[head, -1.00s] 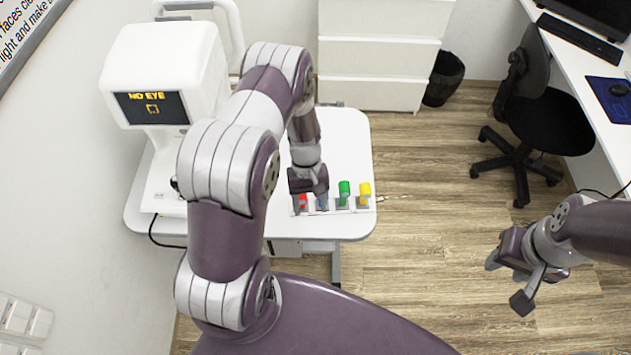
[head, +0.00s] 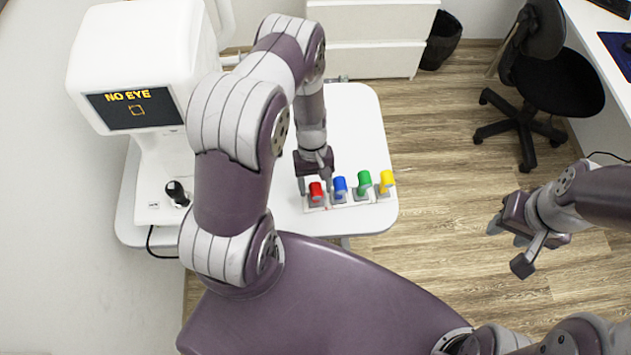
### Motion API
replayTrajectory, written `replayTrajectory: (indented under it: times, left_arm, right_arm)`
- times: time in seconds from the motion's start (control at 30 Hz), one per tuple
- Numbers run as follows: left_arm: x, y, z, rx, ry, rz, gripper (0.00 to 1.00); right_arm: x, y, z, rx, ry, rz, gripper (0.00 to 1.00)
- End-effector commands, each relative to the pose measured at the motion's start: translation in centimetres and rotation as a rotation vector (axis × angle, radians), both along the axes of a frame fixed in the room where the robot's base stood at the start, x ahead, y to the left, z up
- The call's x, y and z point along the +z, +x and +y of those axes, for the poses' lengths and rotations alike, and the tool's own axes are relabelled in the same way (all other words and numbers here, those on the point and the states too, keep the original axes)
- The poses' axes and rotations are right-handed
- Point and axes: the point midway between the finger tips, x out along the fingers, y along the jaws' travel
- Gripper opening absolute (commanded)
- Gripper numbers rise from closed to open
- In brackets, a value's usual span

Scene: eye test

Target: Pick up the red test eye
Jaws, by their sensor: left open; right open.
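The red test eye (head: 316,190) is a small red cylinder in a grey holder, at the left end of a row on the white table (head: 355,120). My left gripper (head: 316,184) points down at the red test eye, with its fingers apart near it. One finger shows to the left of the red eye and one to its right. I cannot tell whether they touch it. My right gripper (head: 507,248) is open and empty, out over the floor at the right, away from the table.
Blue (head: 340,187), green (head: 364,183) and yellow (head: 387,181) test eyes stand to the right of the red one. A white eye-test machine (head: 145,70) stands at the table's left, its screen reading "NO EYE". A black chair (head: 550,90) stands on the wooden floor at right.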

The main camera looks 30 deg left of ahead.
Motion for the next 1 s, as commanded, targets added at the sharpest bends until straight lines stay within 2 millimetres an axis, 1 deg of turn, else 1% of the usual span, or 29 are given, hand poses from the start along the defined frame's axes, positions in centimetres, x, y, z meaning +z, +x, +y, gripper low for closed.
replayTrajectory:
  times: [0.03,0.07,0.1,0.13,0.17,0.57,0.67,1.0]
  left_arm:
    - [0.0,0.0,0.0,0.000,0.000,0.000,0.56]
    - [0.0,0.0,0.0,0.000,0.000,0.000,0.47]
    - [0.0,0.0,0.0,0.000,0.000,0.000,0.34]
    - [0.0,0.0,0.0,0.000,0.000,0.000,0.24]
    - [0.0,0.0,0.0,0.000,0.000,0.000,0.18]
    - [0.2,0.0,0.0,0.000,0.000,0.000,0.18]
    - [0.8,0.0,0.0,0.000,0.000,0.000,0.18]
    - [3.7,0.0,0.0,0.000,0.000,0.000,0.18]
  right_arm:
    - [0.0,0.0,0.0,0.000,0.000,0.000,0.43]
    - [0.0,0.0,0.0,0.000,0.000,0.000,0.43]
    - [0.0,0.0,0.0,0.000,0.000,0.000,0.43]
    - [0.0,0.0,0.0,0.000,0.000,0.000,0.43]
    - [0.0,0.0,0.0,0.000,0.000,0.000,0.43]
    - [0.2,0.0,0.0,0.000,0.000,0.000,0.43]
    - [0.7,0.0,0.0,0.000,0.000,0.000,0.43]
    - [3.2,0.0,0.0,0.000,0.000,0.000,0.43]
